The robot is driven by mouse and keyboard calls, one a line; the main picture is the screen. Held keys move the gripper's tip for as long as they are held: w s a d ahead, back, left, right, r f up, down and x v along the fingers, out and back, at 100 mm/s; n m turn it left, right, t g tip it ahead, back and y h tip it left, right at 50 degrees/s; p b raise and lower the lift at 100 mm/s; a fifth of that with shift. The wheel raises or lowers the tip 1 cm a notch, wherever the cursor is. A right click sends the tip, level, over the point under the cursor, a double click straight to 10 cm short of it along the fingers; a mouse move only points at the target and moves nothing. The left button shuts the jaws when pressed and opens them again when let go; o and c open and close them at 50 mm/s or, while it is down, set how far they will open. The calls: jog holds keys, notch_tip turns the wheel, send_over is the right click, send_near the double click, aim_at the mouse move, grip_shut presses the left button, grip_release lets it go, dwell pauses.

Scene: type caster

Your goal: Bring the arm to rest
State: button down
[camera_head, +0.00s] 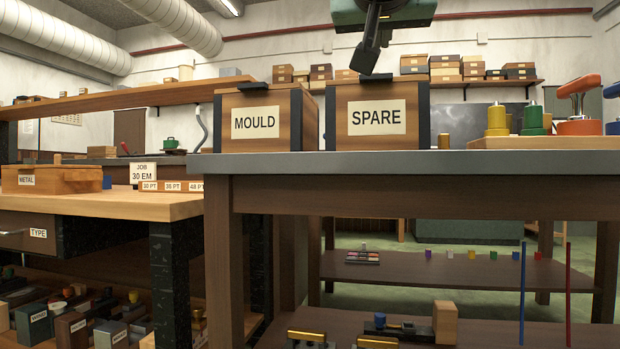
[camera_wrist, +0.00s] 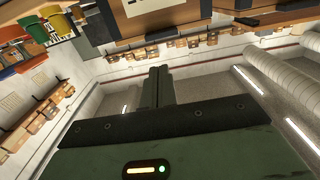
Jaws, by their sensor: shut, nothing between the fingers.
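My arm's green end shows at the top of the head view, with my gripper (camera_head: 365,62) hanging down from it. The dark fingers are together and hold nothing. They appear in front of or above the wooden box labelled SPARE (camera_head: 376,117); how far apart they are in depth is hard to tell. In the wrist view the fingers (camera_wrist: 158,88) stand side by side, closed, with the tilted room beyond them. The upper part of the arm is out of frame.
A box labelled MOULD (camera_head: 255,122) stands left of SPARE on the grey-topped bench (camera_head: 420,163). A lower wooden bench (camera_head: 120,203) with a METAL box (camera_head: 50,180) is at left. Bench top between SPARE and the cones is mostly clear.

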jog(key=s+a+f+n+g+y+p, duration=0.2)
jog(key=f+n+g+p, duration=0.25)
jog(key=f, duration=0.65)
jog(key=s+a+f+n+g+y+p, duration=0.15)
jog(key=f+n+g+p, duration=0.3)
jog(key=f, duration=0.75)
jog(key=s+d+f+n+g+y+p, duration=0.3)
jog(key=s+f+g+p, duration=0.55)
jog(key=s+f, duration=0.75)
notch_tip(320, 180, up, 40)
jog(key=s+p, duration=0.2)
jog(key=p, duration=3.5)
jog(key=shift+d+f+m+p, duration=0.25)
jog(key=shift+d+m+p, duration=0.05)
jog(key=shift+m+p, duration=0.1)
